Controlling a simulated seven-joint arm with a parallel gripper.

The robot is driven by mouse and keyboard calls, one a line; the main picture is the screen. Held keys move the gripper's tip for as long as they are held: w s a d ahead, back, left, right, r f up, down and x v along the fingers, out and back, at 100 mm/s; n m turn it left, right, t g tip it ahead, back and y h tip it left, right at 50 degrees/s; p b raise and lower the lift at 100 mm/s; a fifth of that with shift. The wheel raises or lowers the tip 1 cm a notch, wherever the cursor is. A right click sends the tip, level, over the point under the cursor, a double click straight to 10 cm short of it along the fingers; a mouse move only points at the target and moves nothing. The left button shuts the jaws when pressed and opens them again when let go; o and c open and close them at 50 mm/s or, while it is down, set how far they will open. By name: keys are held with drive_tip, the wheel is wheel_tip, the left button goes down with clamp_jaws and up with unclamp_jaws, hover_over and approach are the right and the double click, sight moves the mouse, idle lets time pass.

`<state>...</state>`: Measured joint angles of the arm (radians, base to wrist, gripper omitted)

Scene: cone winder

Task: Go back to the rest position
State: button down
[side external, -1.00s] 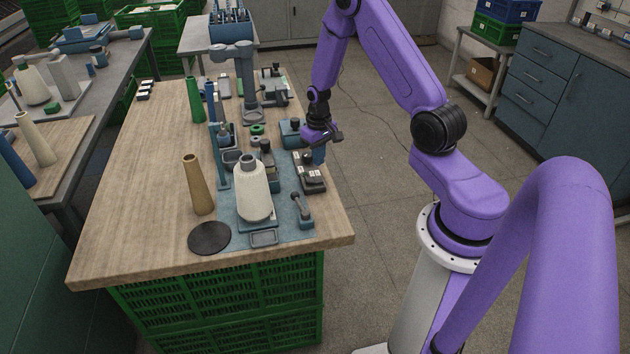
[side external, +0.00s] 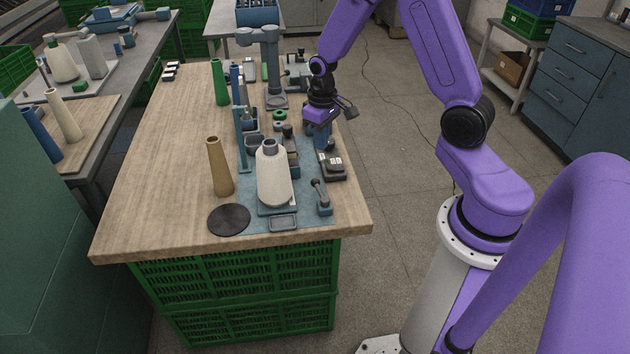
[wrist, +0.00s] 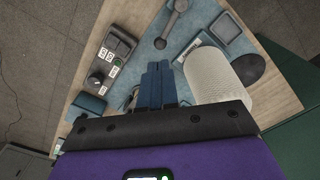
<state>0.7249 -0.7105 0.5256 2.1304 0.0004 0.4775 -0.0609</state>
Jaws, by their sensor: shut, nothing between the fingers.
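My gripper (side external: 325,146) is shut and empty, fingers pointing down, over the right side of the wooden workbench. In the wrist view its dark blue fingers (wrist: 158,86) lie together with nothing between them. The white yarn cone (side external: 273,178) stands upright on the blue mat, to the left and nearer the camera; it also shows right of the fingers in the wrist view (wrist: 220,75). A dark device with white labels (side external: 332,165) lies close to the fingers in the side view. I cannot tell the exact fingertip height.
A grey post (side external: 274,75), a green tube (side external: 219,82) and a small lever (side external: 321,197) are also on the bench (side external: 150,175). Its left part is mostly clear.

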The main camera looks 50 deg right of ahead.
drive_tip(key=s+a+r+n, duration=0.6)
drive_tip(key=s+a+r, duration=0.3)
drive_tip(key=s+a, duration=0.35)
drive_tip(key=s+a+r+n, duration=0.1)
drive_tip(key=s+r+n, duration=0.1)
drive_tip(key=s, duration=0.4)
drive_tip(key=s+a+r+n, duration=0.1)
drive_tip(key=s+r+n, duration=0.1)
drive_tip(key=s+n, duration=0.2)
drive_tip(key=s, duration=0.3)
drive_tip(key=shift+r, duration=0.35)
